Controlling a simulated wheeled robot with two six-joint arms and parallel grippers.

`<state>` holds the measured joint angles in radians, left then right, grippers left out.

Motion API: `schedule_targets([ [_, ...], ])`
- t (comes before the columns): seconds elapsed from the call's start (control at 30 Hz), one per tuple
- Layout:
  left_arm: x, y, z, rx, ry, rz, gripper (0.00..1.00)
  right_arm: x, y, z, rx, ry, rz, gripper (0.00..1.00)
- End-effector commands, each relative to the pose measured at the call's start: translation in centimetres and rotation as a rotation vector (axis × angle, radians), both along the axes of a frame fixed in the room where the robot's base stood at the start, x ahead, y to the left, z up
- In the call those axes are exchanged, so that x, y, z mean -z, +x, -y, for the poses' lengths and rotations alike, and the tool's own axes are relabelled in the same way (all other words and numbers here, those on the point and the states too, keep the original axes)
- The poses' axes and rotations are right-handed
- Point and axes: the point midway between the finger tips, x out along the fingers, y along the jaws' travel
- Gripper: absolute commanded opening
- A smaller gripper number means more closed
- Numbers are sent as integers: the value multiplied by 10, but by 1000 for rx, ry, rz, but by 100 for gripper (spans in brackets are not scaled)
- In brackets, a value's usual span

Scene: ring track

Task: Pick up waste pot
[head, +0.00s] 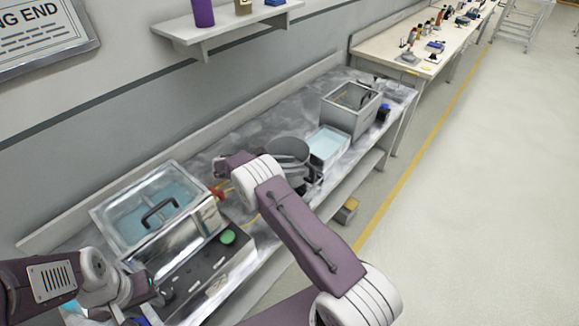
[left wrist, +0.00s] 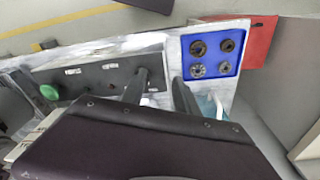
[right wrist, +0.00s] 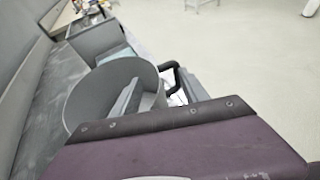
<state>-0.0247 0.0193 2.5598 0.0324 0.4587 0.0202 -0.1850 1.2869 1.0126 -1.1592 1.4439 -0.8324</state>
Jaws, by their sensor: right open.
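The waste pot, a round grey open vessel (head: 287,150), stands on the bench, partly behind my right arm. In the right wrist view the pot (right wrist: 85,105) fills the space just ahead of my right gripper (right wrist: 158,95), which is open. One finger shows across the pot's opening and the other outside its right wall. A black curved part, perhaps a handle, shows beside that wall. I cannot tell whether the fingers touch the pot. My left gripper (left wrist: 160,92) is open and empty above the near end of the bench.
A metal water bath (head: 150,215) with a black-handled lid stands left of the pot, with a control panel and green knob (head: 228,237). Beyond the pot are a pale-blue tray (head: 330,143) and a grey box (head: 350,115). A blue holder (left wrist: 213,50) lies near my left gripper.

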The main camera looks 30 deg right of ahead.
Motion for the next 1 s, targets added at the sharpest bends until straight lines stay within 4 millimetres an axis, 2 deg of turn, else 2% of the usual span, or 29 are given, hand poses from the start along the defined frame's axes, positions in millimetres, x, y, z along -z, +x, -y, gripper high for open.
schedule_targets([
  [0.1,-6,0,0,0,0,0,36,6,-1,21,2,0,-1,52],
  [0.17,-7,0,0,0,0,0,36,9,-1,26,1,-1,-1,52],
  [0.4,-6,0,0,0,0,0,36,12,0,30,-1,0,0,52],
  [0.43,-6,0,0,0,0,0,36,12,0,30,-1,0,0,49],
  [0.6,-6,0,0,0,0,0,36,12,0,30,-1,0,0,2],
  [1.0,-6,0,0,0,0,0,36,13,-1,30,0,1,-1,0],
])
